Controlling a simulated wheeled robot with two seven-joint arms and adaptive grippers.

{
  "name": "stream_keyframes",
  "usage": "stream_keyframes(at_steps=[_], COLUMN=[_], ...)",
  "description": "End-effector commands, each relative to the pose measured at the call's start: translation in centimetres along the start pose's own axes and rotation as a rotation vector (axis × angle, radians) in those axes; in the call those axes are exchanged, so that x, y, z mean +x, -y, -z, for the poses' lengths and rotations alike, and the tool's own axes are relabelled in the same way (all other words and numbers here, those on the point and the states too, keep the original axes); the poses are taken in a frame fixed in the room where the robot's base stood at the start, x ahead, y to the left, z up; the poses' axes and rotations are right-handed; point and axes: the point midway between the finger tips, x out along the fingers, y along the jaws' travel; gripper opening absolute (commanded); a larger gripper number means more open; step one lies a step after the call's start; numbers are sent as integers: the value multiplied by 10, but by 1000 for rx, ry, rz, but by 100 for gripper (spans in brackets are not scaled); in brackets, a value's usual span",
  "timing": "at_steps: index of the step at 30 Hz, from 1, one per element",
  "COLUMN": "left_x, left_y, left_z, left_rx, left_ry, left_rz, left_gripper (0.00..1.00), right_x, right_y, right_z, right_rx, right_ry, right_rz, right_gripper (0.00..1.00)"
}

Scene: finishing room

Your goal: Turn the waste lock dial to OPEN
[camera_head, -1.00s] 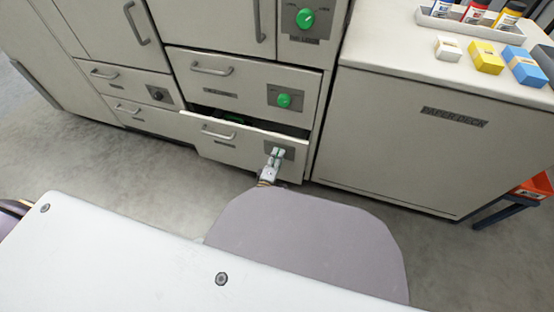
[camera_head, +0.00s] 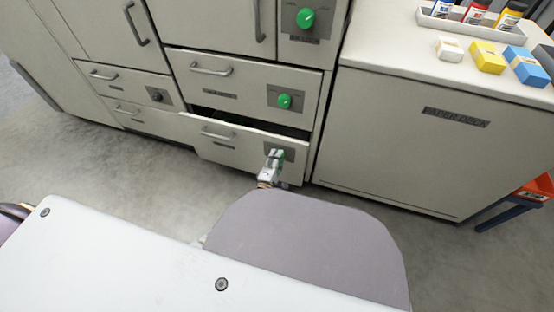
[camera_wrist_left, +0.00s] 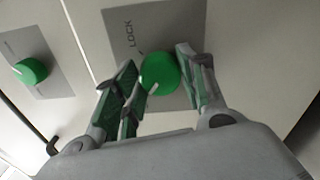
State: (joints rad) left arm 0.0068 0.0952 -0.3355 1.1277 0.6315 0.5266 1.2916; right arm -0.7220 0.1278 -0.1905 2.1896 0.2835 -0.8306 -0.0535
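A green round dial (camera_wrist_left: 159,73) sits on a grey plate (camera_wrist_left: 125,25) marked LOCK in the left wrist view. A pale pointer mark shows on its lower left. My left gripper (camera_wrist_left: 160,88) has one finger on each side of this dial, with narrow gaps visible. In the head view, my left gripper (camera_head: 276,158) is at the plate (camera_head: 289,147) on the pulled-out lower drawer (camera_head: 235,150), and it mostly covers the dial there. The drawer's label is too small to read. My right gripper is not in view.
Another green dial (camera_head: 284,101) is on the closed drawer above, and a third (camera_head: 306,18) is higher up. The paper deck cabinet (camera_head: 420,140) stands to the right, with small boxes and bottles on top. Open floor (camera_head: 130,175) lies to the left.

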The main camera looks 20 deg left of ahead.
Motion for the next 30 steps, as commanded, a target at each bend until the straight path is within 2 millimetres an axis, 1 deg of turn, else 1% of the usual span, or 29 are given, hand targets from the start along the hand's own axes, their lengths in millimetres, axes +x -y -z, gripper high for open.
stream_keyframes(at_steps=[1,3,4,11,14,19,23,30], left_x=[0,0,0,0,0,-4,-10,-28], left_y=[1,0,0,0,0,1,1,1], left_z=[0,0,0,0,0,0,0,0], left_rx=[0,1,1,1,1,1,1,1], left_ry=[0,0,0,0,1,0,0,0], left_rz=[1,1,1,0,0,1,0,1], left_gripper=[50,59,62,62,62,62,62,62], right_x=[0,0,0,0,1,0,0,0], right_y=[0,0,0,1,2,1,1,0], right_z=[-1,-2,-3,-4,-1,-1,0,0], right_rx=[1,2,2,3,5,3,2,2], right_ry=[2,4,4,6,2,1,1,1], right_rz=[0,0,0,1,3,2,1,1], right_gripper=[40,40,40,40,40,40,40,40])
